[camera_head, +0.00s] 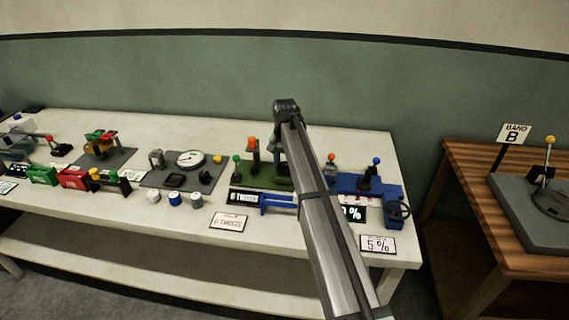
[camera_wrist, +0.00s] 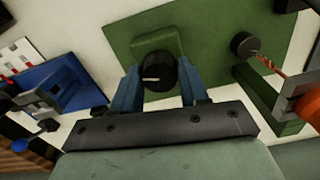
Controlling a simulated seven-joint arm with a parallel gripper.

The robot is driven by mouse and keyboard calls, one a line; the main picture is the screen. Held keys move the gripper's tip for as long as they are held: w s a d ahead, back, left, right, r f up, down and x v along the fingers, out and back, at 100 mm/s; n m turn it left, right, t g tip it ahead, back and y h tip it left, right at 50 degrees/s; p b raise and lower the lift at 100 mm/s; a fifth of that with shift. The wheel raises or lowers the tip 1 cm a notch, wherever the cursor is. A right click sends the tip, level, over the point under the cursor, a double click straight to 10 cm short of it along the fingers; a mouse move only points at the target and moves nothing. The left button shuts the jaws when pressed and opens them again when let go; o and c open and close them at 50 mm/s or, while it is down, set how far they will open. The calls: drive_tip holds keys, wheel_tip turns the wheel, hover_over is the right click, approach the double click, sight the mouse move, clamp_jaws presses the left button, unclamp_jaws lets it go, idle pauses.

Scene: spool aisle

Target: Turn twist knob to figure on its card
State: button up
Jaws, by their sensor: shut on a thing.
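The twist knob (camera_wrist: 158,66) is a round black knob with a short white mark, on a green block on a green base plate (camera_wrist: 120,35). My gripper (camera_wrist: 158,76) has its two blue fingers closed on either side of the knob. In the head view the green device (camera_head: 258,178) stands near the right part of the white table, and my arm hides the knob there. A dark readout (camera_head: 243,197) sits at the device's front. A white card (camera_head: 229,221) below it reads a figure and what looks like "TWISTS"; the figure is too small to read surely.
An orange twisted strand (camera_wrist: 270,66) runs from a black disc beside the knob in the wrist view. A gauge device (camera_head: 190,158) and several small spools stand to the left.

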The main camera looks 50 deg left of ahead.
sight(285, 164)
idle(0.3)
drive_tip(key=o, duration=1.1)
drive_tip(key=shift+c, duration=0.2)
wheel_tip(285, 164, up, 14)
drive_tip(key=shift+f, duration=0.1)
